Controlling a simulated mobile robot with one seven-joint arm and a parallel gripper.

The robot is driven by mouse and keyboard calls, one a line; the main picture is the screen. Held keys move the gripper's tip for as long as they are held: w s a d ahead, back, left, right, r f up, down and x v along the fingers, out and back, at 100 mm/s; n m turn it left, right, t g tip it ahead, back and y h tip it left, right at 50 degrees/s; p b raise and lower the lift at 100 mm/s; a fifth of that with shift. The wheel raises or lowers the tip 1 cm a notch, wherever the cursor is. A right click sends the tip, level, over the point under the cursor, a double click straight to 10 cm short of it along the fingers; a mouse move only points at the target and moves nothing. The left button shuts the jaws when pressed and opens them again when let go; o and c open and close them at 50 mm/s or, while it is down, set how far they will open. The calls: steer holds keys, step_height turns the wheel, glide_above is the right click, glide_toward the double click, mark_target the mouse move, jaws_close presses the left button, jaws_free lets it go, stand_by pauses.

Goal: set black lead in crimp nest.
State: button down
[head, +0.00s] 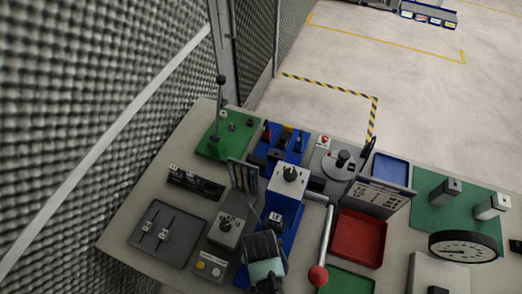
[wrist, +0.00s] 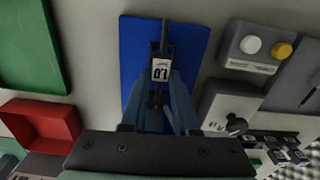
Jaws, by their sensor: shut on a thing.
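My gripper (wrist: 160,85) is shut on a black lead (wrist: 164,36) with a white tag (wrist: 160,70), its letters partly legible. The lead's dark strand runs up the wrist view, above a blue plate (wrist: 192,52). In the head view my gripper (head: 267,238) is over the blue base of a lever press, and the tag (head: 275,217) shows just past the fingertips. The press has a grey head (head: 289,180) and a lever with a red ball (head: 318,275). The crimp nest itself cannot be made out. I cannot tell whether the lead touches the press.
A dark tray (head: 150,253) with two more tagged dark leads lies left. A knobbed grey box (head: 226,231) and a two-button box (head: 209,267) stand close left of my gripper. A red tray (head: 358,238) and round dial (head: 465,246) are right. A mesh wall (head: 90,120) borders the left.

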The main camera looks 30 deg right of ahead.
steer(key=shift+f+b, duration=0.4)
steer(key=shift+f, duration=0.3)
steer(key=c, duration=0.6)
jaws_free()
step_height(320, 180, up, 13)
steer(key=shift+r+b, duration=0.1)
steer(key=shift+b, duration=0.5)
